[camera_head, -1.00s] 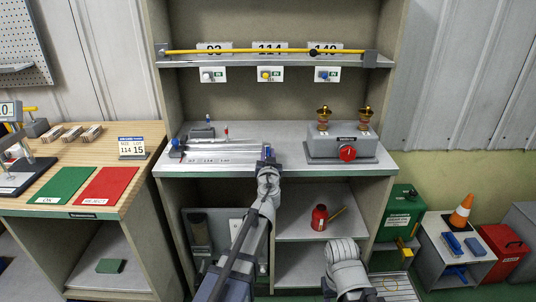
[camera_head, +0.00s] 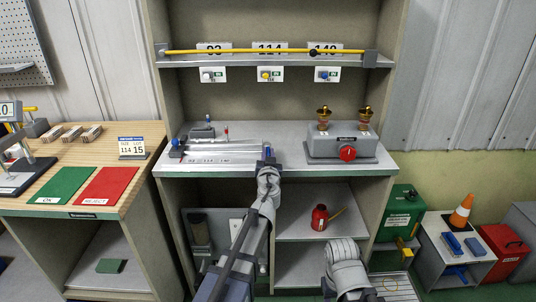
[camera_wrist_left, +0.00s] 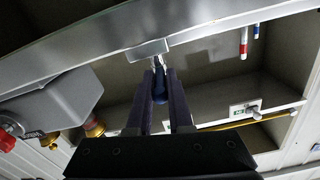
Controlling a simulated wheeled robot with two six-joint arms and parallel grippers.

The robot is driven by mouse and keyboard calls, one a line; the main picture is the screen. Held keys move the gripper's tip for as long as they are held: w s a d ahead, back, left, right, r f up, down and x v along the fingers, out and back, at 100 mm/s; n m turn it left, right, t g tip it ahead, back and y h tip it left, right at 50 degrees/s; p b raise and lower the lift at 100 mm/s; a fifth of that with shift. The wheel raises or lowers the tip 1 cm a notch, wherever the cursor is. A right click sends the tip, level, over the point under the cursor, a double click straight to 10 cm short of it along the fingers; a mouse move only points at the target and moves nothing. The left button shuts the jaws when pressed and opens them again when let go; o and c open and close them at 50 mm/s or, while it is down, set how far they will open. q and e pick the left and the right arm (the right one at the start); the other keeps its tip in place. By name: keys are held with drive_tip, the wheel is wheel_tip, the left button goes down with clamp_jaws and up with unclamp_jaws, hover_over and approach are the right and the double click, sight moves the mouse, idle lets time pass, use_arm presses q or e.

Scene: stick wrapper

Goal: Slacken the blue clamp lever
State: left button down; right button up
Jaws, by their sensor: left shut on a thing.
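The blue clamp lever (camera_wrist_left: 159,88) shows between the two dark fingers in the left wrist view, below a grey metal block (camera_wrist_left: 147,50) on the rail. My left gripper (camera_head: 268,158) is shut on the lever at the right end of the rail jig (camera_head: 215,150) on the bench. In the head view the gripper and wrist hide most of the lever; a small blue part (camera_head: 267,151) shows. My right arm shows at the lower right of the head view, but its fingers do not show.
A grey box with a red knob (camera_head: 347,153) stands to the right of the gripper. A yellow rod (camera_head: 250,51) lies along the shelf above. A red can (camera_head: 320,217) stands on the lower shelf. The bench front edge (camera_head: 220,172) lies just below the gripper.

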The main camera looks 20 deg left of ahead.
use_arm(q)
drive_tip(key=shift+d, duration=0.1)
idle(0.5)
drive_tip(key=n+y, duration=0.1)
drive_tip(key=y, duration=0.1)
drive_tip(key=w+d+n+g+y, duration=0.1)
drive_tip(key=shift+n+g+y, duration=0.3)
drive_tip(key=shift+y, duration=0.1)
drive_tip(key=n+g+y, duration=0.1)
drive_tip(key=d+n+g+y, duration=0.1)
drive_tip(key=y, duration=0.1)
drive_tip(key=w+n+g+y, duration=0.1)
drive_tip(key=shift+d+n+g+y, duration=0.15)
drive_tip(key=shift+n+g+y, duration=0.15)
drive_tip(key=shift+g, duration=0.1)
drive_tip(key=n+g+y, duration=0.1)
drive_tip(key=n+g, duration=0.1)
drive_tip(key=w+n+g+y, duration=0.1)
drive_tip(key=shift+d+g+y, duration=0.3)
drive_tip(key=shift+g, duration=0.1)
drive_tip(key=shift+w+d+n+g+y, duration=0.15)
drive_tip(key=shift+n+g+y, duration=0.45)
drive_tip(key=shift+n+g, duration=0.7)
drive_tip(key=shift+g, duration=0.5)
drive_tip(key=c, duration=0.8)
unclamp_jaws()
drive_tip(key=shift+c, duration=0.2)
